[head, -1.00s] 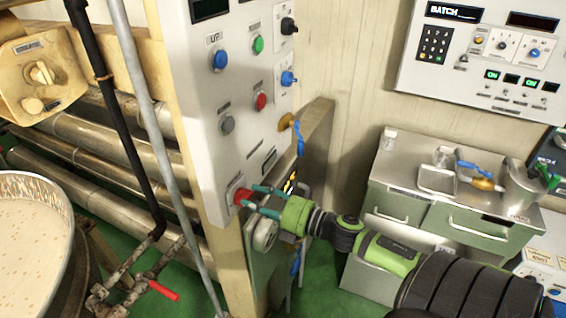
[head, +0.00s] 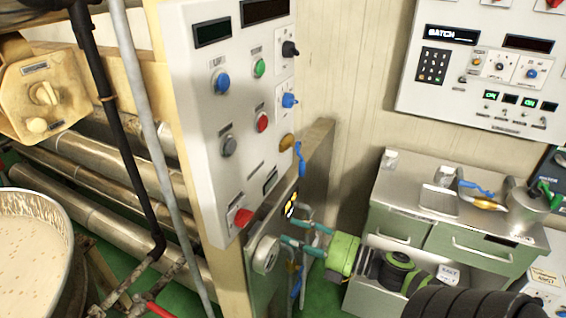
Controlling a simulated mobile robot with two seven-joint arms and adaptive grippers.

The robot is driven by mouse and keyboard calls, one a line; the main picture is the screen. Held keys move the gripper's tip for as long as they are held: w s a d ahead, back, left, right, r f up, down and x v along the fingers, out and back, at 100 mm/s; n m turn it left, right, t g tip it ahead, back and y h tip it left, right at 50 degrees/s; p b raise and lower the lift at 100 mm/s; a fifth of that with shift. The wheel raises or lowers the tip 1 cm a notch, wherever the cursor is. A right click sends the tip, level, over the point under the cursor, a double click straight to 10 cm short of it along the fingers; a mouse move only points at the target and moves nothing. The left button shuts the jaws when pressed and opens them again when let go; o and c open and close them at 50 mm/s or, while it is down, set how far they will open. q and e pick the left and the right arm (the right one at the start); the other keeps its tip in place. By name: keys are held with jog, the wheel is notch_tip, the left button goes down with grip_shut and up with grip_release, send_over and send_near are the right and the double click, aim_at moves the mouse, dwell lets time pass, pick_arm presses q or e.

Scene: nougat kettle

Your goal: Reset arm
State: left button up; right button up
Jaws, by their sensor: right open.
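My right gripper (head: 303,240) is in the head view, low and just right of the white control panel (head: 217,130). Its two teal fingers are apart with nothing between them, pointing left toward the panel's lower end. A red button (head: 243,217) sits at the panel's lower end, left of the fingers and apart from them. A round grey fitting (head: 266,254) is just left of the lower finger; whether they touch I cannot tell. My left gripper is out of view.
A metal cabinet (head: 410,195) with a tray and scoop stands at the right, under a wall panel (head: 480,75). Green floor shows low in the middle.

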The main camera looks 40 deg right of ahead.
jog(key=shift+f, duration=0.1)
jog(key=s+d+f+m+g+h, duration=0.1)
jog(key=d+f+m+h, duration=0.25)
jog(key=f, duration=0.35)
jog(key=d+f+m+h, duration=0.3)
jog(key=f+m, duration=0.1)
jog(key=f, duration=0.4)
jog(key=s+a+f+m+g+h, duration=0.1)
jog(key=s+f+m+g, duration=0.25)
jog(key=f, duration=0.55)
jog(key=s+f+m+g+h, duration=0.1)
jog(key=s+f+m+g, duration=0.2)
jog(key=f, duration=0.5)
jog(key=s+a+f+m+g, duration=0.3)
jog(key=s+a+f+g, duration=0.1)
jog(key=s+a+f, duration=0.5)
jog(key=s+a+f+m+g+y, duration=0.1)
jog(key=s+a+f+m+g, duration=0.2)
jog(key=s+a+f, duration=0.6)
jog(key=s+f+g, duration=0.1)
jog(key=s+f, duration=0.1)
jog(key=s, duration=0.3)
jog(key=shift+a, duration=0.15)
jog(key=shift+s+y, duration=0.1)
jog(key=shift+y, duration=0.15)
